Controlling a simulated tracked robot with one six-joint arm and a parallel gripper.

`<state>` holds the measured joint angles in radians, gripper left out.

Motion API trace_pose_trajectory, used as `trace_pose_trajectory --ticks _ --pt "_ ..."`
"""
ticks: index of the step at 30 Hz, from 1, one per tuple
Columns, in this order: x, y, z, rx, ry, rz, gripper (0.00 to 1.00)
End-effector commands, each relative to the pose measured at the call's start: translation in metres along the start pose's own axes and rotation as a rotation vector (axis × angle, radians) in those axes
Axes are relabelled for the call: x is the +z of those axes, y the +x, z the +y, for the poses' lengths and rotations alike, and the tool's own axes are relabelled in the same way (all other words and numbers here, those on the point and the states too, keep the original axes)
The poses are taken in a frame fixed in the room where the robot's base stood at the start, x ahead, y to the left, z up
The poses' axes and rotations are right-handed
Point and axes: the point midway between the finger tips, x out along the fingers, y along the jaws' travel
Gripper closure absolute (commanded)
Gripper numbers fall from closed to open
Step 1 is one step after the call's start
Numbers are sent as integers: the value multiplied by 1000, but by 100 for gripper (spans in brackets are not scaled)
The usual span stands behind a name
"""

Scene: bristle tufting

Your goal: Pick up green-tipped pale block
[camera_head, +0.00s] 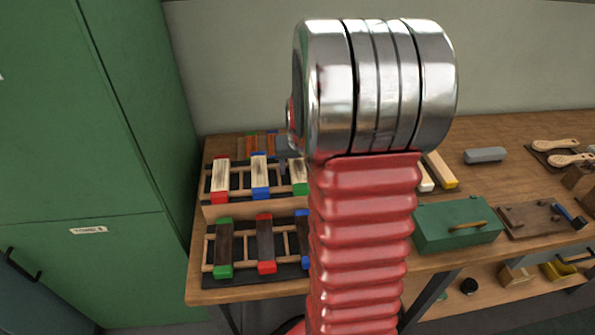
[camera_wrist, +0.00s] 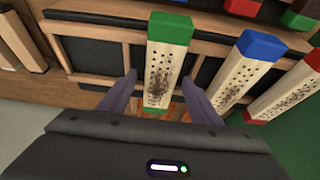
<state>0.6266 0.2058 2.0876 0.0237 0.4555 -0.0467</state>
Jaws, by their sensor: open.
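The green-tipped pale block (camera_wrist: 168,62) lies across a wooden rack with dark panels in the wrist view, its upper face dotted with small dark holes. In the head view the same block (camera_head: 299,172) shows at the right of the upper rack, partly hidden by my arm. My gripper (camera_wrist: 158,78) is open in the wrist view. Its two fingers stand on either side of the block's lower part, with a visible gap on each side. Whether the fingertips reach down to block height is unclear.
A blue-tipped pale block (camera_wrist: 240,72) lies close to the right finger, with a red-tipped pale block (camera_wrist: 287,92) beyond it. Dark blocks with coloured tips, such as the red one (camera_head: 265,245), fill the lower rack. A green box (camera_head: 450,225) stands right of my arm.

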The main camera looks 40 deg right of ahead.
Motion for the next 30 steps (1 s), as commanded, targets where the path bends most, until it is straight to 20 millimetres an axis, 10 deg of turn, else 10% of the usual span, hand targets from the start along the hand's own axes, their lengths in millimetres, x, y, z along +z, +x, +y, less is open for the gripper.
trace_pose_trajectory --ticks 12,30 --pt "0 0 0 0 1 0 44" --pt "0 0 0 0 1 0 86"
